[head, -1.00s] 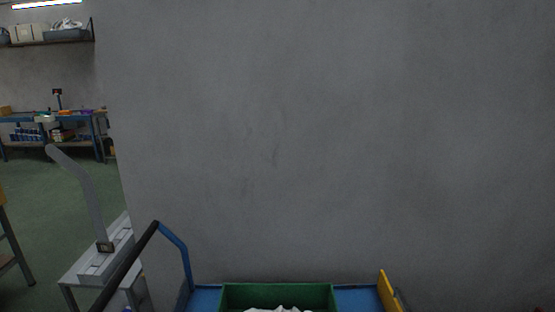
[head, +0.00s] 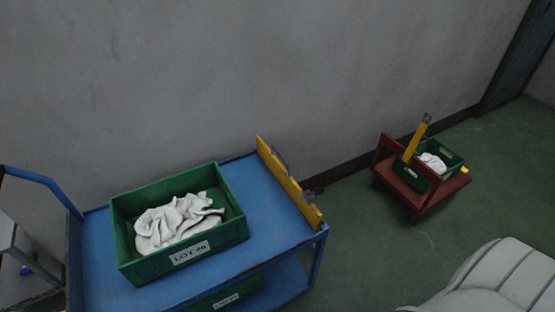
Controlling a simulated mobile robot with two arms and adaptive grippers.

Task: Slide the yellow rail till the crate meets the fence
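A yellow rail (head: 288,182) stands along the right edge of the blue cart's top (head: 275,225). A small dark fitting (head: 309,195) shows at its outer side. A green crate (head: 128,234) holding crumpled white cloth (head: 177,222) sits on the cart top, left of the rail. Bare blue deck lies between crate and rail, so they are apart. The crate has a white label on its front. I cannot make out a separate fence. Neither of my grippers is in view.
A grey wall (head: 230,75) stands behind the cart. The cart's blue handle (head: 45,180) is at the left. A red trolley (head: 415,197) with a green crate and a yellow bar (head: 416,139) stands to the right. Green floor (head: 370,245) lies open between them.

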